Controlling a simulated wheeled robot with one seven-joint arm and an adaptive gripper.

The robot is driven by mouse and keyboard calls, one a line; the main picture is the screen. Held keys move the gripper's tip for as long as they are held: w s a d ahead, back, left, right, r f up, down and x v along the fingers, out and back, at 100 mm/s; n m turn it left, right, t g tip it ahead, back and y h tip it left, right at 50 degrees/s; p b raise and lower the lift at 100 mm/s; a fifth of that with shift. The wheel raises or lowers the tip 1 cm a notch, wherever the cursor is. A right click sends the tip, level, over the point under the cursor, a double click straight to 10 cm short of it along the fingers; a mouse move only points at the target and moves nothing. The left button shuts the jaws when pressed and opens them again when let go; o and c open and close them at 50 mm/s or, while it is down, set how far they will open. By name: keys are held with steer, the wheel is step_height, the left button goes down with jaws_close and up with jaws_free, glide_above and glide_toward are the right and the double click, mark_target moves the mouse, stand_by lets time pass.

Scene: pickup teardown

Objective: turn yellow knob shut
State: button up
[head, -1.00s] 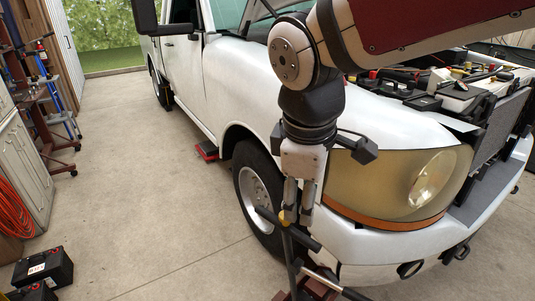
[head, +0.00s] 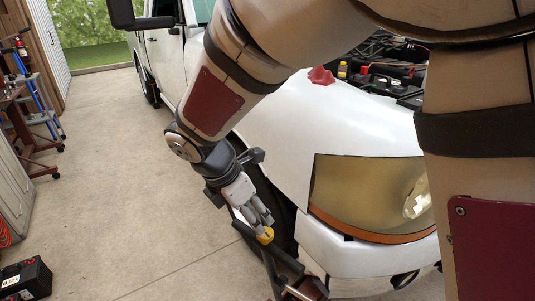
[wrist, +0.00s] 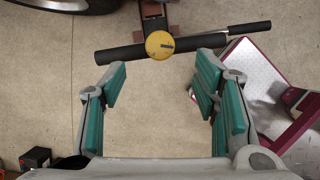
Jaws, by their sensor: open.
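The yellow knob (wrist: 159,45) is a round yellow cap at the middle of a black crossbar (wrist: 120,53) in the wrist view. In the head view the yellow knob (head: 265,235) shows just beyond my fingertips, on the dark stand beside the truck's front wheel. My gripper (wrist: 161,90) is open and empty in the wrist view, with its teal pads apart. The knob lies ahead of the gap between the pads, and nothing is between them. In the head view my gripper (head: 262,222) points down towards the knob; whether it touches the knob cannot be told there.
The white pickup (head: 300,120) with its open engine bay stands close on the right. A red-edged metal plate (wrist: 265,80) lies right of the crossbar. A black battery (head: 25,278) sits on the floor at lower left. The concrete floor on the left is mostly clear.

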mark_target(265, 237)
steer(key=x, duration=0.9)
steer(key=shift+f, duration=0.1)
steer(key=c, duration=1.1)
